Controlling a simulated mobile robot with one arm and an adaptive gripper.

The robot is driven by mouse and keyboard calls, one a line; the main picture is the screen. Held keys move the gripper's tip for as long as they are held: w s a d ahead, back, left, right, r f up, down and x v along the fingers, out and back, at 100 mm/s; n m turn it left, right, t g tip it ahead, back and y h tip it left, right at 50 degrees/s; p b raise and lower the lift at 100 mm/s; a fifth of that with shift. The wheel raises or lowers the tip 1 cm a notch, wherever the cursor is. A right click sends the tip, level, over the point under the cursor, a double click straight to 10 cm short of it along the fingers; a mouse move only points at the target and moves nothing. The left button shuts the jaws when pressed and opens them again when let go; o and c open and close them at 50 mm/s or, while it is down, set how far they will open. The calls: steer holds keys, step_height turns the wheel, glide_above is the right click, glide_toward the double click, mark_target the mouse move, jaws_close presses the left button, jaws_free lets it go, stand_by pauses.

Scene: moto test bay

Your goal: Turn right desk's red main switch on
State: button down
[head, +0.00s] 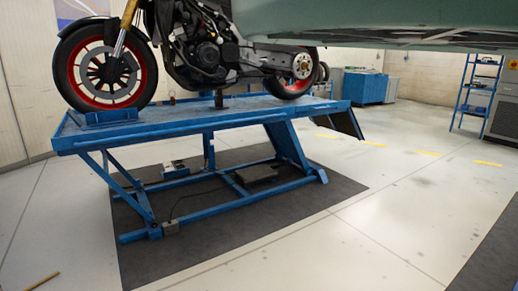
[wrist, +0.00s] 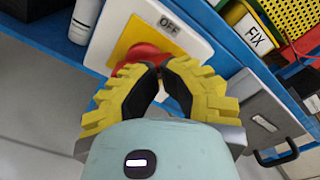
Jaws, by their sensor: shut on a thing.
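In the wrist view, the red main switch (wrist: 143,52) sits on a yellow plate (wrist: 125,40) set in a white panel. The panel carries the word OFF beside the plate. My gripper (wrist: 160,68) has thick yellow-and-black ribbed fingers, drawn close together and shut on the red switch. The fingers hide much of the switch, so its turn angle is hard to tell. The panel is fixed at the blue desk frame (wrist: 215,28). The head view does not show the switch or my gripper.
Beside the panel are a box marked FIX (wrist: 252,32), a yellow perforated bin (wrist: 285,18) and a grey case (wrist: 262,112). A white bottle (wrist: 84,20) stands on the other side.

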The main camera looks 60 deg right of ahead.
steer(key=shift+w+d+f+h+b, duration=0.1)
steer(key=shift+w+d+f+b, duration=0.15)
steer(key=shift+f+b, duration=0.25)
steer(key=shift+w+d+f+h+b, duration=0.1)
steer(key=shift+w+d+f+b, duration=0.1)
steer(key=shift+w+f+b, duration=0.3)
steer(key=shift+w+d+f+h+b, duration=0.1)
steer(key=shift+w+d+f+b, duration=0.1)
steer(key=shift+f+b, duration=0.3)
stand_by(0.9)
stand_by(0.3)
steer(key=s+d+r+p, duration=0.3)
steer(key=d+p, duration=0.2)
steer(key=p, duration=0.1)
steer(key=shift+d+p, duration=0.3)
steer(key=shift+p, duration=0.1)
stand_by(0.5)
steer(key=shift+w, duration=0.1)
